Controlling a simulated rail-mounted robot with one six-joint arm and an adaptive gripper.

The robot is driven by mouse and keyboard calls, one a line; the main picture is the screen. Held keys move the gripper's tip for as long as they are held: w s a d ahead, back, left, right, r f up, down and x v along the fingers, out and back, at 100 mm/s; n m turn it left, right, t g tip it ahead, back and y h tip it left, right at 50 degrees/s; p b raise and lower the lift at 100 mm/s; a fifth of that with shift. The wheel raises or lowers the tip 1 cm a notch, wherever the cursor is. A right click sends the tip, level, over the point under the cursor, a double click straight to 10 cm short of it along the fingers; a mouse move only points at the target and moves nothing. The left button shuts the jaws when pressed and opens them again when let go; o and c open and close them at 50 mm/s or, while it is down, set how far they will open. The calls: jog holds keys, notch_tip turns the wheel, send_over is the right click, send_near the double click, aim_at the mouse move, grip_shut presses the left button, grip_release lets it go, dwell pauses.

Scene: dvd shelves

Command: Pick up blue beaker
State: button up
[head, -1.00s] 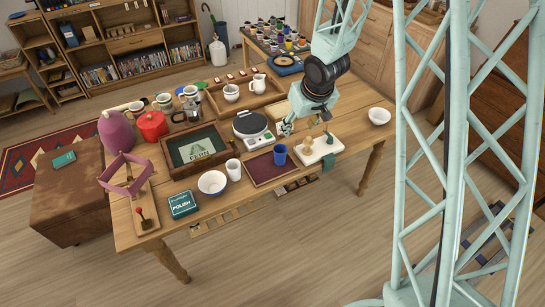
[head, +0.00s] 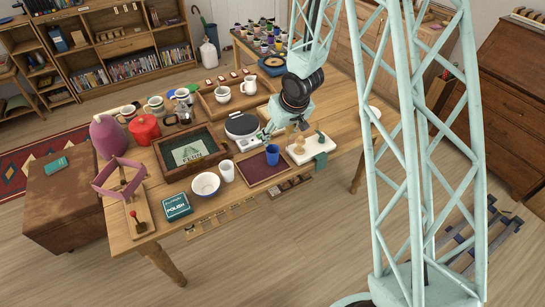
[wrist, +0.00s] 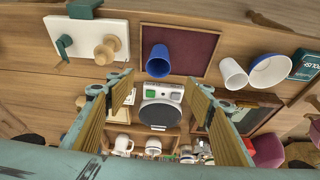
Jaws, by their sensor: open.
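The blue beaker (head: 272,154) stands on a dark maroon mat (head: 257,168) near the front edge of the table. In the wrist view the blue beaker (wrist: 158,61) shows beyond my fingertips, near the mat's left side. My gripper (head: 263,135) hangs behind the beaker in the head view, close to the digital scale. In the wrist view my gripper (wrist: 161,86) has its two fingers wide apart with nothing between them. The fingers do not touch the beaker.
A scale with a round dark plate (head: 241,125) stands behind the beaker. A white cup (head: 227,170) and a white bowl (head: 206,185) are to its left. A white board with wooden pieces (head: 300,155) is to its right. A framed tray (head: 164,152) lies further left.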

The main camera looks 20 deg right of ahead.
jog(key=b, duration=0.2)
send_near(273, 149)
jog(key=shift+a+f, duration=0.85)
jog(key=shift+f, duration=0.2)
jog(key=shift+s, duration=0.3)
jog(key=shift+f, duration=0.1)
jog(key=shift+d+b+x, duration=0.15)
jog(key=shift+b+x, duration=0.1)
jog(key=shift+x, duration=0.5)
jog(key=shift+d+b+x, duration=0.1)
jog(key=shift+b+x, duration=0.1)
jog(key=shift+x, duration=1.6)
jog(key=c, duration=0.9)
jog(key=shift+r, duration=0.2)
